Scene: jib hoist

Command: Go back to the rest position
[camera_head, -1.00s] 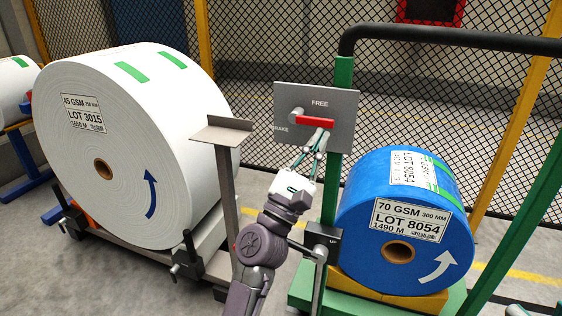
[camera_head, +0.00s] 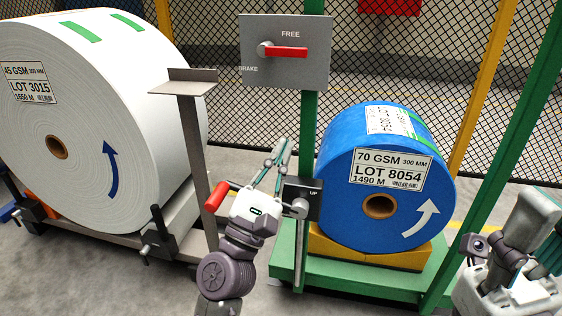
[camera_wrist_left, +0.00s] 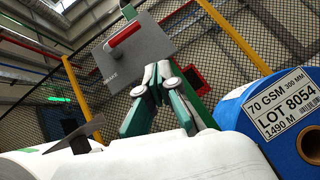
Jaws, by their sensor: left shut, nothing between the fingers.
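A white roll (camera_head: 130,120) stands on a trolley at left, with a grey bracket (camera_head: 184,82) beside it. A blue roll (camera_head: 340,180) sits on a green base (camera_head: 350,277) at right. A crank with a red grip (camera_head: 216,196) and an UP box (camera_head: 312,184) are close to my left gripper.

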